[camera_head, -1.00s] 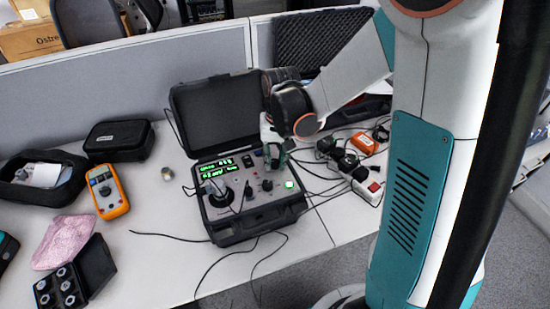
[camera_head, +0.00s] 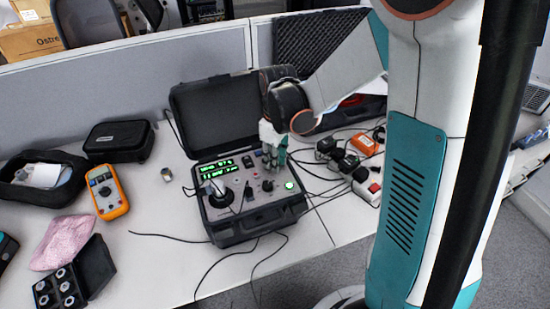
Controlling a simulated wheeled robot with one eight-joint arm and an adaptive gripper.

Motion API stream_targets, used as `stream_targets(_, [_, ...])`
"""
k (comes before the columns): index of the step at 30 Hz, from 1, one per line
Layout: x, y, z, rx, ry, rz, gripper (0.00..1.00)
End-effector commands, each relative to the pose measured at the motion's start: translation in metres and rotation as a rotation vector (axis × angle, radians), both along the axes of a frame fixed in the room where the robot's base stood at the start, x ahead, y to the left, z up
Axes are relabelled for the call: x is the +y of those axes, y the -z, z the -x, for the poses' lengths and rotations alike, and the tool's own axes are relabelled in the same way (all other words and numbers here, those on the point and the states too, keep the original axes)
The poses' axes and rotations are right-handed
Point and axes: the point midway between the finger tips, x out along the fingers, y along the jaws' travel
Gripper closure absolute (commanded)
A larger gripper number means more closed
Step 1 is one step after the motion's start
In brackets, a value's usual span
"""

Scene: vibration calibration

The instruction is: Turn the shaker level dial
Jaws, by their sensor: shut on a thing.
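The shaker case (camera_head: 252,222) stands open on the desk, with a lit green display (camera_head: 213,172) and several controls on its panel. My gripper (camera_head: 272,165) points down at the upper right part of the panel. It is shut on the shaker level dial, which its fingers hide. A separate black knob (camera_head: 267,185) shows just below the fingers. A black round shaker post (camera_head: 220,196) stands at the panel's left. A lit green button (camera_head: 289,185) is at the right. The display text is too small to read surely.
An orange multimeter (camera_head: 107,191), a black zip case (camera_head: 119,141) and a small metal cylinder (camera_head: 167,174) lie left of the shaker case. Plugs and an orange box (camera_head: 364,143) lie right, with loose cables. A grey partition (camera_head: 130,86) stands behind. Desk in front is mostly clear.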

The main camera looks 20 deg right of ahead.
Motion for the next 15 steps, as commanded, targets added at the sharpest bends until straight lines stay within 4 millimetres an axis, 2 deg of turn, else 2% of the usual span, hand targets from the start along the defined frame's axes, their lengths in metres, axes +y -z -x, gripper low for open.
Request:
stream_targets(6, [0.0002, 0.0, -0.0005, 0.0, -0.154, 0.0, 1.0])
stream_targets(15, [0.0003, -0.0001, -0.0006, 0.0, -0.278, 0.0, 1.0])
